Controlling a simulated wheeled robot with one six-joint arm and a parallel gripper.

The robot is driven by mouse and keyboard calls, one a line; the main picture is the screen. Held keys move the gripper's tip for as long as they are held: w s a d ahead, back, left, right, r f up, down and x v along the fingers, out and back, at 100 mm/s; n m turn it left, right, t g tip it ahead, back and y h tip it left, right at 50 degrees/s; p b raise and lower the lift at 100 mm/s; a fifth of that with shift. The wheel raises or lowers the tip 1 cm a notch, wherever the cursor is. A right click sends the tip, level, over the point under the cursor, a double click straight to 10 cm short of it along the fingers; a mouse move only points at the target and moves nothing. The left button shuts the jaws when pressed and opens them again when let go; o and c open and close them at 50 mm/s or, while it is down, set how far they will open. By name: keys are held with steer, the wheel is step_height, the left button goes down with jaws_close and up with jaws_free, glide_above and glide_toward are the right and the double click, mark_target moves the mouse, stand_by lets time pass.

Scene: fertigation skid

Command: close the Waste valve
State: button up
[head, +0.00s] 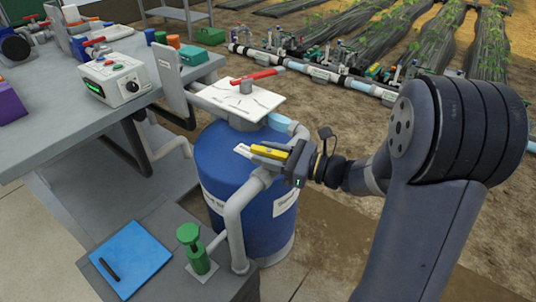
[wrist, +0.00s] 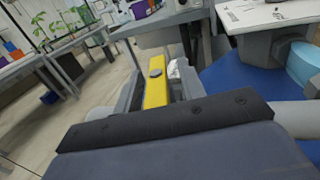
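A yellow lever handle (head: 268,152) lies at the top of the grey pipe beside the blue tank, and I take it as the Waste valve, though I cannot read its label. My gripper (head: 262,151) is at this lever, reaching in from the right. In the wrist view the yellow lever (wrist: 155,88) lies lengthwise between the two grey fingers. The valve body is mostly hidden behind my gripper.
The blue tank (head: 232,165) has a white plate with a red lever (head: 258,75) on top. A grey pipe (head: 235,220) bends down in front. A green valve (head: 196,250) and a blue pad (head: 130,260) are at lower left. A workbench (head: 60,130) stands left.

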jaws_close()
stand_by(0.4)
steer(key=m+t+h, duration=0.1)
steer(key=m+t, duration=0.1)
steer(key=t, duration=0.1)
steer(key=shift+h, duration=0.3)
steer(key=shift+m+t+h+b, duration=0.5)
steer(key=shift+m+t, duration=0.1)
steer(key=shift+t, duration=0.1)
jaws_free()
